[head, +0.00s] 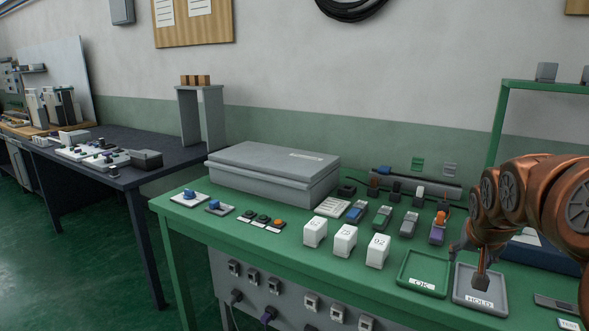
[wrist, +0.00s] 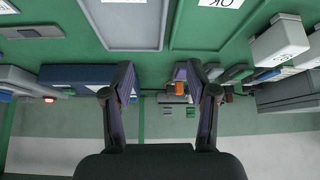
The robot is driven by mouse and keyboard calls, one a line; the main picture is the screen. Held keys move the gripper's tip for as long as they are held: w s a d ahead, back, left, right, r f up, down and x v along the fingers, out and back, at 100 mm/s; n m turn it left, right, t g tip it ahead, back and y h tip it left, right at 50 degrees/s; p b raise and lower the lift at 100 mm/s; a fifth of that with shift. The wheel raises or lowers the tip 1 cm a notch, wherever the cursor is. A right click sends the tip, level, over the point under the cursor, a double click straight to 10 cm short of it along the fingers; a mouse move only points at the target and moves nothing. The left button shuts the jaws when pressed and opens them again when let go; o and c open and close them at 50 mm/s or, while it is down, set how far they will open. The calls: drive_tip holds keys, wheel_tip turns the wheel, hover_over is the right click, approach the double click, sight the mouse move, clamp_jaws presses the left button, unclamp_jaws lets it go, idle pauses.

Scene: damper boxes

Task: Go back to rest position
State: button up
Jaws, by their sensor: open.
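My copper-coloured arm reaches in from the right in the head view. My gripper (head: 468,246) is above the right part of the green table, close to the two trays. In the wrist view my gripper (wrist: 159,78) has its two dark fingers spread, with nothing held between them. The green tray marked OK (head: 404,276) and the grey tray marked HOLD (head: 462,293) lie side by side at the front. A dark brown shape stands in front of the HOLD tray's middle; I cannot tell whether it is part of my gripper.
Three white labelled blocks (head: 345,241) stand left of the trays. Several small devices (head: 382,217) are in rows behind them. A large grey case (head: 273,173) is at the back. A green frame (head: 504,116) rises at the right. A dark table (head: 130,176) stands left.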

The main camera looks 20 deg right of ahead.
drive_tip(key=a+f+n+g+y, duration=0.15)
drive_tip(key=a+f, duration=0.25)
drive_tip(key=a, duration=0.7)
drive_tip(key=a+f+n+g+y, duration=0.1)
drive_tip(key=a+f+n+y, duration=0.15)
drive_tip(key=a, duration=0.85)
drive_tip(key=s+a+f+n+g+y, duration=0.1)
drive_tip(key=s+a+f+n+g, duration=0.15)
drive_tip(key=s+a, duration=0.55)
drive_tip(key=s+a+f+n+g, duration=0.2)
drive_tip(key=s+a+f+n, duration=0.15)
drive_tip(key=s+a, duration=0.35)
drive_tip(key=s+p+v, duration=0.2)
drive_tip(key=p+v, duration=0.7)
drive_tip(key=s+r+p+v, duration=0.1)
drive_tip(key=s+p+v, duration=0.1)
drive_tip(key=p+v, duration=0.7)
drive_tip(key=shift+s+a+r+m+t+p, duration=0.25)
drive_tip(key=shift+s+r+m+t+p, duration=0.15)
drive_tip(key=shift+r, duration=0.1)
